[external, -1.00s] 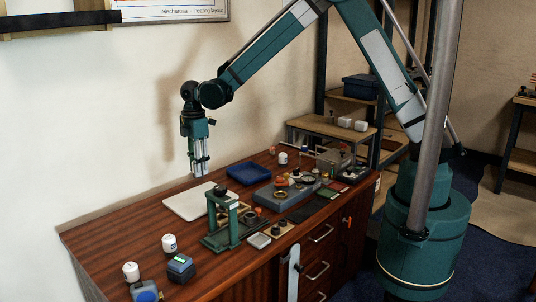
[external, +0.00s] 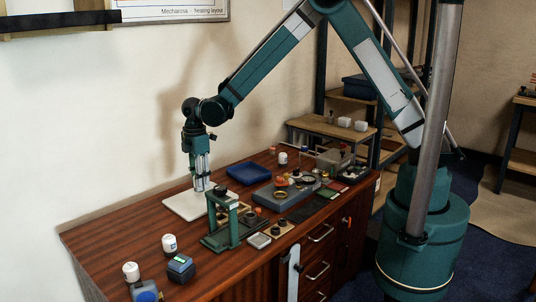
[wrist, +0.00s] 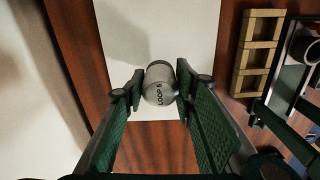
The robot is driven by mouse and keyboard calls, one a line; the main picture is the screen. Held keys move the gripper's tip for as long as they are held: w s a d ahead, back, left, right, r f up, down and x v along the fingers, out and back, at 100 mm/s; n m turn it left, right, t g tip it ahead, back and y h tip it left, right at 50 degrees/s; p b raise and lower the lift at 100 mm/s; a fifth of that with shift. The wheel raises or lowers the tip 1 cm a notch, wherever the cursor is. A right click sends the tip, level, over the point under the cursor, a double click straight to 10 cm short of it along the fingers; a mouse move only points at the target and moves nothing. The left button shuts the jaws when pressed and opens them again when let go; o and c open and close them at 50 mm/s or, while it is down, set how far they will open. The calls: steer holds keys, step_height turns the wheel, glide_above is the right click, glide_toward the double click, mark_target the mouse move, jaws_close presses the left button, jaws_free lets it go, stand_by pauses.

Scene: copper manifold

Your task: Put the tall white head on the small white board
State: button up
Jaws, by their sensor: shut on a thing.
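My gripper (external: 200,172) is shut on a pale head marked "LOOP 5" (wrist: 159,88), which sits between the two green fingers in the wrist view (wrist: 160,84). Its full height is hard to judge from above. The white board (external: 180,207) lies flat on the brown bench, below my gripper in the external view. In the wrist view the board (wrist: 160,30) is behind the head, and the head overlaps its near edge. I cannot tell whether the head touches the board.
A green press-like stand (external: 222,222) is just right of the board. Two white heads, one (external: 169,243) and another (external: 131,271), stand at the front left. A blue tray (external: 248,175) is behind right. A wooden compartment rack (wrist: 257,52) is right of the board.

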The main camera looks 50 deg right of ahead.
steer(key=shift+f, duration=0.1)
steer(key=shift+f+b, duration=0.45)
steer(key=shift+f, duration=1.35)
steer(key=shift+f, duration=0.1)
steer(key=o, duration=0.9)
step_height(320, 180, up, 12)
steer(key=shift+r+p, duration=0.15)
steer(key=shift+p, duration=1.05)
